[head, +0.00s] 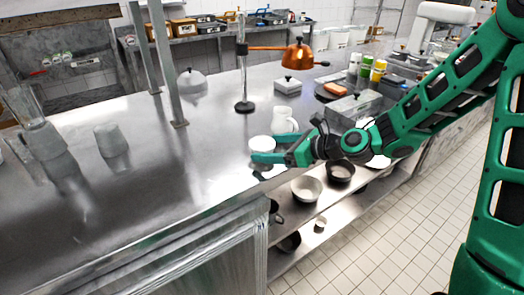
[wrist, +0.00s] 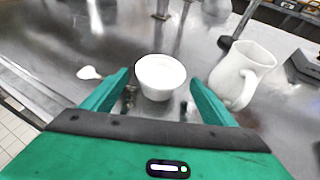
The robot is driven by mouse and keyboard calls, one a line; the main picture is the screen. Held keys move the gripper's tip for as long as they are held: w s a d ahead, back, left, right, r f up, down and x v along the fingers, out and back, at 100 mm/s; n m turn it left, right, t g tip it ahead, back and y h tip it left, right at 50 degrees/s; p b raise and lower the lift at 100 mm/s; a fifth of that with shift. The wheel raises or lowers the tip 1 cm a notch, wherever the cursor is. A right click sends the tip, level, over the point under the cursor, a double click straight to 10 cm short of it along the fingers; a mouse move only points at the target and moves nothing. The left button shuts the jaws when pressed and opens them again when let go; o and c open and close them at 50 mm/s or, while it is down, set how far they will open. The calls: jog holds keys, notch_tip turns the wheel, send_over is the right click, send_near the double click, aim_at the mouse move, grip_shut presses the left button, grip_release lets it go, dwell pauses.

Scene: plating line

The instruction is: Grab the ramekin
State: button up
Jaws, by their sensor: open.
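The ramekin (wrist: 161,77) is a small white round cup standing upright on the steel counter. In the wrist view it sits between and just ahead of the two green fingers of my gripper (wrist: 158,98), which are apart with nothing held. In the head view the ramekin (head: 261,144) is near the counter's front edge, and my gripper (head: 268,158) is close against it, hiding its lower part. I cannot tell whether a finger touches it.
A white pitcher (wrist: 243,72) stands close to the right of the ramekin. A white spoon-like piece (wrist: 89,73) lies to the left. A copper heat lamp (head: 299,55) on a stand rises behind. The counter to the left (head: 190,150) is mostly clear.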

aim_at(253, 139)
jog(key=x, duration=0.3)
jog(key=shift+w+a+f, duration=0.2)
jog(key=shift+a, duration=0.1)
jog(key=shift+c, duration=0.3)
jog(key=c, duration=1.1)
jog(key=shift+c, duration=0.2)
jog(key=shift+r, duration=0.15)
jog(key=shift+d+r, duration=0.1)
jog(key=shift+r, duration=1.35)
jog(key=s+a+r, duration=0.3)
jog(key=s+r, duration=0.4)
jog(key=s, duration=0.4)
jog(key=shift+a+r, duration=0.25)
jog(key=shift+r, duration=0.1)
